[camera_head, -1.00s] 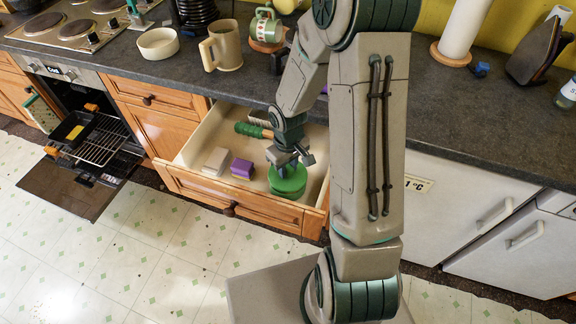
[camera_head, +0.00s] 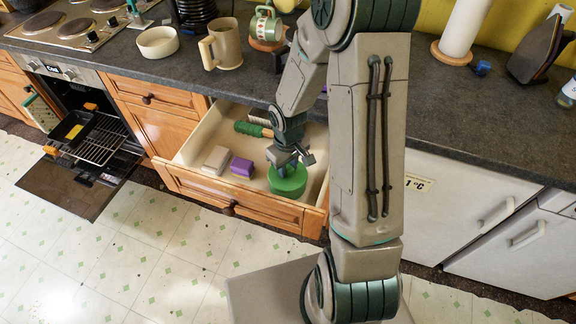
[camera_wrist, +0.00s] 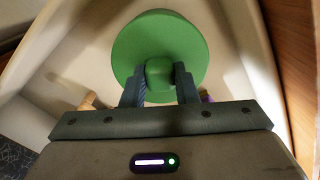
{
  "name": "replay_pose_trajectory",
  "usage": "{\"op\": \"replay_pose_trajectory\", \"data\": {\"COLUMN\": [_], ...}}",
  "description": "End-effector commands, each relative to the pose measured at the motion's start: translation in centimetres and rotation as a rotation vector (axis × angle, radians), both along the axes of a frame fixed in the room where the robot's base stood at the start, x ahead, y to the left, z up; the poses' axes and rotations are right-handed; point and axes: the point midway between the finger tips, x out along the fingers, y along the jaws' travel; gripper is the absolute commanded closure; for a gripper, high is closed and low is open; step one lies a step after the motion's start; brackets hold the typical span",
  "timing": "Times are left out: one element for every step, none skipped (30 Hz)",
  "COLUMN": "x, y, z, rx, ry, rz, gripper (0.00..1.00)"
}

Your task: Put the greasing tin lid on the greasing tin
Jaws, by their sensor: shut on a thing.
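The green greasing tin (camera_head: 288,189) stands in the open drawer, near its front right. The green greasing tin lid (camera_wrist: 160,38) is round with a square knob. My gripper (camera_wrist: 158,78) is shut on that knob, one finger on each side. In the head view my gripper (camera_head: 281,170) is right over the tin, with the lid at the tin's top. Lid and tin look like one green cylinder there; whether the lid is fully seated cannot be told. In the wrist view the lid hides the tin.
The drawer (camera_head: 240,203) also holds a purple block (camera_head: 241,167), a pale block (camera_head: 216,159) and a green-handled tool (camera_head: 252,130). The oven door (camera_head: 75,187) hangs open at the left. The counter (camera_head: 455,120) is above and behind the drawer.

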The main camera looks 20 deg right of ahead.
Motion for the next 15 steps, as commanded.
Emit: {"op": "replay_pose_trajectory", "data": {"x": [0.0,0.0,-0.01,-0.01,-0.01,-0.01,-0.01,-0.01,-0.01,-0.01,-0.01,-0.01,-0.01,-0.01,-0.01], "y": [0.0,0.0,0.0,0.0,0.0,0.0,0.0,0.0,0.0,0.0,0.0,0.0,0.0,0.0,0.0], "z": [-0.01,-0.02,-0.06,-0.1,-0.15,-0.22,-0.28,-0.35,-0.44,-0.51,-0.57,-0.65,-0.71,-0.77,-0.85], "rx": [0.0,0.0,0.0,0.0,0.0,0.0,0.0,0.0,0.0,0.0,0.0,0.0,0.0,0.0,0.0], "ry": [0.0,0.0,0.0,0.0,0.0,0.0,0.0,0.0,0.0,0.0,0.0,0.0,0.0,0.0,0.0], "rz": [0.0,0.0,0.0,0.0,0.0,0.0,0.0,0.0,0.0,0.0,0.0,0.0,0.0,0.0,0.0], "gripper": [1.0,1.0,1.0,1.0,1.0,1.0,1.0,1.0,1.0,1.0,1.0,1.0,1.0,1.0,1.0]}}
